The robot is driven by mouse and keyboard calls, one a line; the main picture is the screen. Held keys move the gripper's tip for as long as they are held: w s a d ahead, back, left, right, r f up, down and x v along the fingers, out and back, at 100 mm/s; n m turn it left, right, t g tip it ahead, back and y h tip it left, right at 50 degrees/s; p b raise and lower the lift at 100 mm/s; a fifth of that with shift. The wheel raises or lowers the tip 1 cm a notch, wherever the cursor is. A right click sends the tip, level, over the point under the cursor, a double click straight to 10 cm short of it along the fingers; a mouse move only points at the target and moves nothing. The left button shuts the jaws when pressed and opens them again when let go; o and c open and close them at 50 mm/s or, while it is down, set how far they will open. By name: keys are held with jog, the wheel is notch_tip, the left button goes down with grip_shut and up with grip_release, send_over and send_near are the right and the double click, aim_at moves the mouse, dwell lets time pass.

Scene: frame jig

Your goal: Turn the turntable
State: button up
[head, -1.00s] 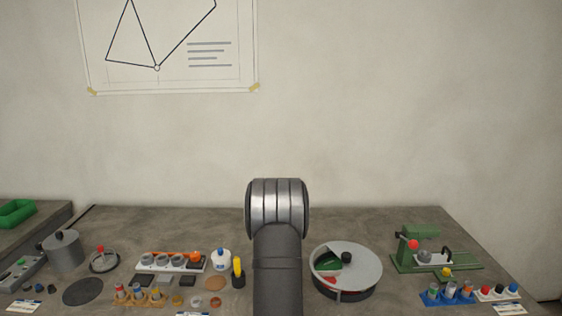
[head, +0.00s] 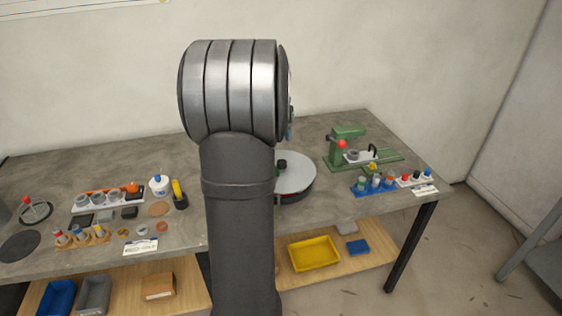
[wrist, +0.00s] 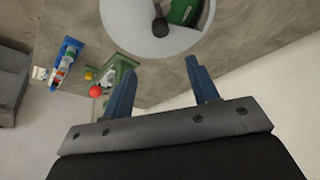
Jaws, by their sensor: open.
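The turntable (head: 301,178) is a round grey disc with a dark base and a black knob (head: 282,163). It stands on the bench right of my arm, which hides its left part in the head view. In the wrist view the turntable (wrist: 128,32) is at the top, with its black knob (wrist: 160,26) and a green item (wrist: 184,12) showing in its cut-out. My gripper (wrist: 157,80) has two blue fingers spread apart with nothing between them. The fingertips point toward the turntable and appear apart from the knob. The fingers are mostly hidden behind my arm in the head view.
A green fixture with a red ball (head: 342,144) stands right of the turntable. A blue rack (head: 372,186) of small parts sits in front of it. Left of my arm are a white bottle (head: 160,185) and several small parts. A yellow tray (head: 314,253) is on the lower shelf.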

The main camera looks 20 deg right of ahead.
jog(key=x, duration=1.7)
grip_shut()
